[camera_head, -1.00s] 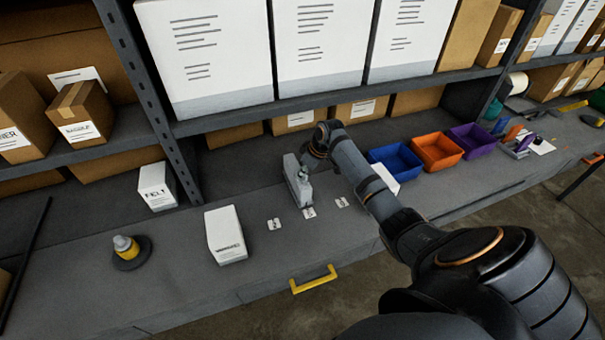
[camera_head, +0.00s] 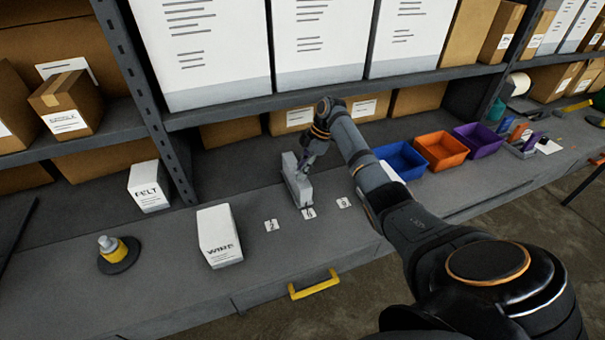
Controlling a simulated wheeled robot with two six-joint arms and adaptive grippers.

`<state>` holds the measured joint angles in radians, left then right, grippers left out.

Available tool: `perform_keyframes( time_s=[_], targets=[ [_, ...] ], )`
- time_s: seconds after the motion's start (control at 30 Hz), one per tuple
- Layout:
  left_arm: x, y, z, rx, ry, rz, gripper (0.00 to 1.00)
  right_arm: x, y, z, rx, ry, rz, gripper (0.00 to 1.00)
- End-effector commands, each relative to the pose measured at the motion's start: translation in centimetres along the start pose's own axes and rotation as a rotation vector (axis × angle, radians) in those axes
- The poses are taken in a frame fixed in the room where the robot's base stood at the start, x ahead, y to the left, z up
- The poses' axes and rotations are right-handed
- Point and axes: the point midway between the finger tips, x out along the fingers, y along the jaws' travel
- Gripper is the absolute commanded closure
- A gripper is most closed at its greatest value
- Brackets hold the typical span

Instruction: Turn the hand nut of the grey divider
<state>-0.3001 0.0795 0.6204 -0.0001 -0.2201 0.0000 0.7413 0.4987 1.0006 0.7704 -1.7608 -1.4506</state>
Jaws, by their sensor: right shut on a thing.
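The grey divider (camera_head: 297,186) is a narrow upright block on the bench, just behind a row of small white cards. My right gripper (camera_head: 303,165) reaches down onto its top from behind and is shut there. The hand nut at the top is mostly hidden by the fingers, so its turn cannot be read. My left gripper is out of view.
White boxes (camera_head: 218,238) and a yellow post on a dark round base (camera_head: 119,256) stand to the left. Blue (camera_head: 399,160), orange (camera_head: 440,150) and purple (camera_head: 479,141) bins stand to the right. A loaded shelf (camera_head: 330,100) hangs close above.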

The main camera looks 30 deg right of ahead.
Motion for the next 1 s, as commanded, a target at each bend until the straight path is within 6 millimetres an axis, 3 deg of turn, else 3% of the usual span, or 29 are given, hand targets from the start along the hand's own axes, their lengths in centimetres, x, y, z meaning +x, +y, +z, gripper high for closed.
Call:
perform_keyframes(
  time_s=[0.73, 0.77, 0.9, 1.0],
  targets=[
    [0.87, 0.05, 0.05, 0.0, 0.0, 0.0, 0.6, -0.19, 0.18, -0.15, -0.082, 0.001, -0.027, 1.0],
    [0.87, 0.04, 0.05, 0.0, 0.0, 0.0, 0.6, -0.19, 0.19, -0.15, -0.082, 0.001, -0.027, 0.88],
    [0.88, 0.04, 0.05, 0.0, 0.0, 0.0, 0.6, -0.15, 0.16, -0.12, -0.081, 0.0, -0.028, 0.69],
    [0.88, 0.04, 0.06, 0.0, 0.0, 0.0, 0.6, -0.1, 0.13, -0.09, -0.08, 0.0, -0.029, 0.66]
  ],
)
